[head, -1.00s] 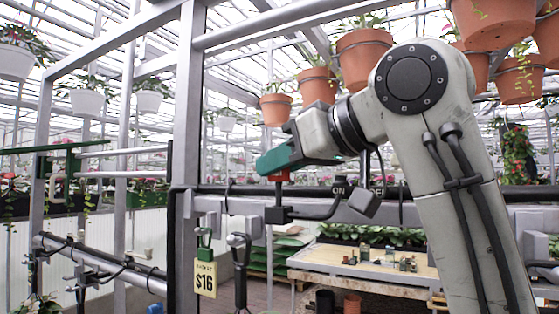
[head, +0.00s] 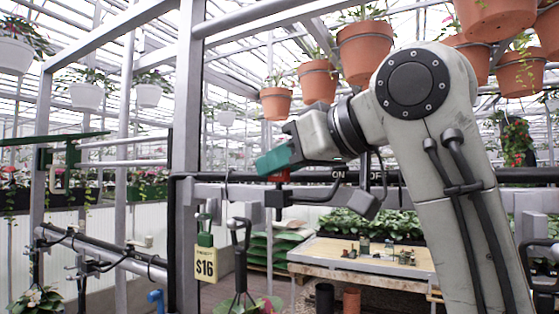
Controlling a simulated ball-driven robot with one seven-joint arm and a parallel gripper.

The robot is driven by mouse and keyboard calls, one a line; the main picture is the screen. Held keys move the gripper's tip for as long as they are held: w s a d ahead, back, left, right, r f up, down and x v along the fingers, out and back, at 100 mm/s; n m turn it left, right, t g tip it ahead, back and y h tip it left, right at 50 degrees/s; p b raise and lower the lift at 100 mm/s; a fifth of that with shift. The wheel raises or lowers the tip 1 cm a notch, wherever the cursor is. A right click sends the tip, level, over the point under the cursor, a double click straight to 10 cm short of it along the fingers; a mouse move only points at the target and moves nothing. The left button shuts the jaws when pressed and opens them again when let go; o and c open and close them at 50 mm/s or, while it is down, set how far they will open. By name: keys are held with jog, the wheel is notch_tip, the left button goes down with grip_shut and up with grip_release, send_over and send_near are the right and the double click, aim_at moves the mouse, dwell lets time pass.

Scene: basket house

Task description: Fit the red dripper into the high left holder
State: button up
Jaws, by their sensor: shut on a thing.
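My gripper (head: 280,160) has a green end and reaches left and slightly down from my arm. It is shut on the red dripper (head: 279,177), of which only a small red part shows just below the green end. Directly below it is a dark block on an angled bracket (head: 278,200), in front of the black pipe; it looks like a holder. The dripper overlaps the pipe in the picture and is close above the block. I cannot tell whether they touch. The fingertips are hidden.
A grey post (head: 187,110) stands left of my gripper. Terracotta pots (head: 363,48) hang overhead. A wooden bench (head: 330,255) with small items stands behind.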

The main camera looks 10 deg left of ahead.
jog(key=shift+f, duration=0.35)
jog(key=o, duration=0.9)
jog(key=v, duration=1.1)
jog(key=shift+a, duration=0.1)
